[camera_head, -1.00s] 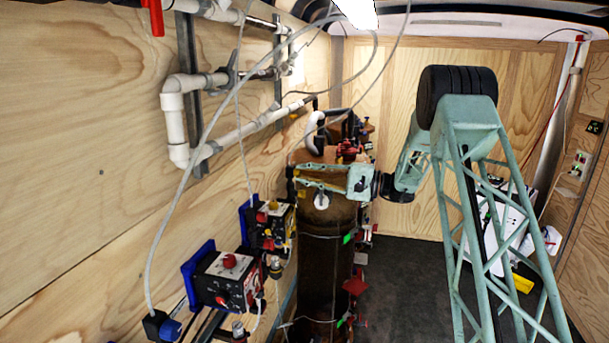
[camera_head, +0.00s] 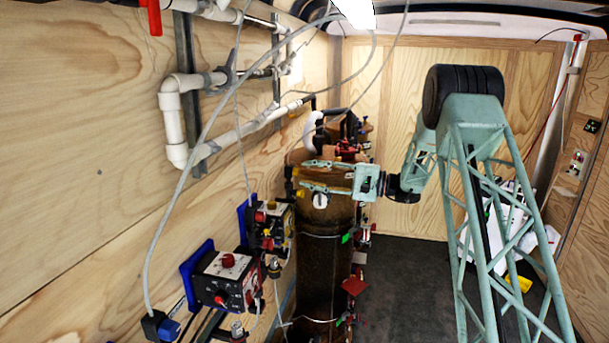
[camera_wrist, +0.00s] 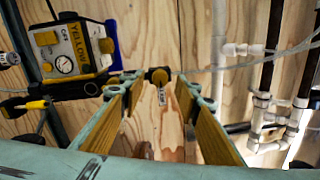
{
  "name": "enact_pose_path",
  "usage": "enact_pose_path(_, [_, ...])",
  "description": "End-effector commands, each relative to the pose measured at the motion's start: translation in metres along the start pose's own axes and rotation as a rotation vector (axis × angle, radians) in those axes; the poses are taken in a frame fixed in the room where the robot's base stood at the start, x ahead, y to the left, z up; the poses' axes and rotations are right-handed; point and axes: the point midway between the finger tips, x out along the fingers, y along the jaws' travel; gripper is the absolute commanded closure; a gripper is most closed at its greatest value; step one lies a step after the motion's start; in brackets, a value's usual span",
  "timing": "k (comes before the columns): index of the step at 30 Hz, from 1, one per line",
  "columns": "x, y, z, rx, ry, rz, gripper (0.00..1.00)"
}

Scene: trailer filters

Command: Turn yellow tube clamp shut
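In the wrist view, a small black and yellow part with a pale tag (camera_wrist: 160,78) is on the wooden wall ahead, framed between my fingertips. It may be the yellow tube clamp, but it is too small to be sure. My gripper (camera_wrist: 158,92) is open, its two yellow-padded fingers wide apart with nothing held between them. The part appears beyond the tips, and I see no contact. In the head view, my gripper (camera_head: 306,177) points left across the upper front of the brown tank (camera_head: 325,255). I cannot clearly make out the clamp there.
A control box lettered YELLOW (camera_wrist: 70,52), with a gauge, is left in the wrist view. White pipes (camera_wrist: 262,120) are at right. In the head view, a box with red knobs (camera_head: 228,280) and loose grey hoses lie along the left wall. The dark floor (camera_head: 400,270) is open.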

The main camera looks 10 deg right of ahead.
Motion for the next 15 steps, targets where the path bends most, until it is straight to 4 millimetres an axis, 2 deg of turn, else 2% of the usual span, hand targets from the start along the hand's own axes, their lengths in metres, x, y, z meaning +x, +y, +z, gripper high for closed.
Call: enact_pose_path(15, [-0.073, 0.000, -0.001, 0.000, 0.002, 0.000, 0.70])
